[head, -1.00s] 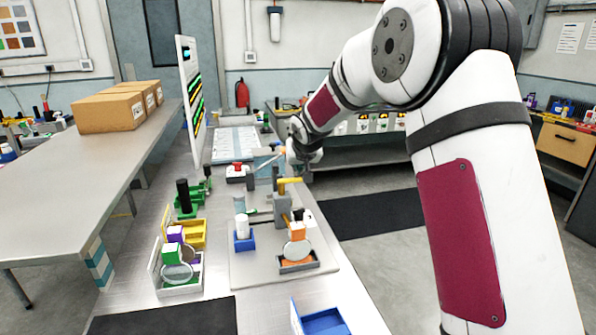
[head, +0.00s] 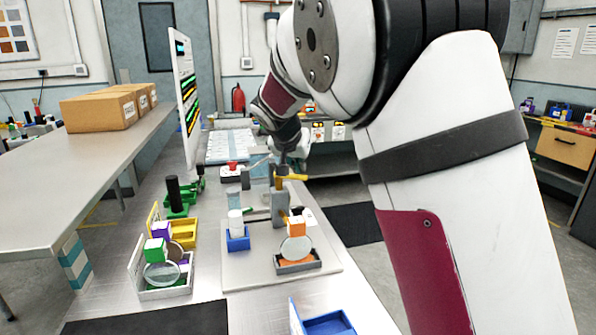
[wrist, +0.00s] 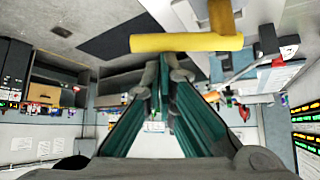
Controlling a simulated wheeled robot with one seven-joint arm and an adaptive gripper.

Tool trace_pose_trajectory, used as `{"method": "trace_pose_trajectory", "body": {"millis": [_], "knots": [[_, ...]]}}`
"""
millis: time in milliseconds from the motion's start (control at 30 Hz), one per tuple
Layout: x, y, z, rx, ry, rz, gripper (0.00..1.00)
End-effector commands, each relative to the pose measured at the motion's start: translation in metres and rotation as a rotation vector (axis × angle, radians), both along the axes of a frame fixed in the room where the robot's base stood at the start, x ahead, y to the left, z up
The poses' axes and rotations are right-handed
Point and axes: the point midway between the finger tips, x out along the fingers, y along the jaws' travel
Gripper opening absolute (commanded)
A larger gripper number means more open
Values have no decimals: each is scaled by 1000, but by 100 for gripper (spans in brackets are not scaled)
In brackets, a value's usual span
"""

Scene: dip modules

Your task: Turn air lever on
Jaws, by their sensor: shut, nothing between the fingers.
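A yellow lever handle (head: 293,177) sits on top of a grey upright block (head: 279,207) on the light plate of the bench. I cannot read any label that marks it as the air lever. In the wrist view the yellow handle (wrist: 185,42) lies crosswise just beyond my fingertips. My gripper (wrist: 162,70) is shut and empty, with both dark green fingers together. In the head view my gripper (head: 283,163) hangs just above and behind the yellow handle and partly overlaps it. I cannot tell whether they touch.
An orange block (head: 296,226) with a round lens stands on the plate, near a white cylinder in a blue holder (head: 238,240). Green fixtures (head: 179,198) and a tray of coloured blocks (head: 165,275) are left. A red-tipped lever (wrist: 277,61) shows right in the wrist view.

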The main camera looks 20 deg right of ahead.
Motion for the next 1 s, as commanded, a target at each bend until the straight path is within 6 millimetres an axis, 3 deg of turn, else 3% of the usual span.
{"method": "trace_pose_trajectory", "body": {"millis": [700,1000], "knots": [[-28,20,1,-2,-1,-653,0],[-34,28,0,0,1,-773,0]]}}
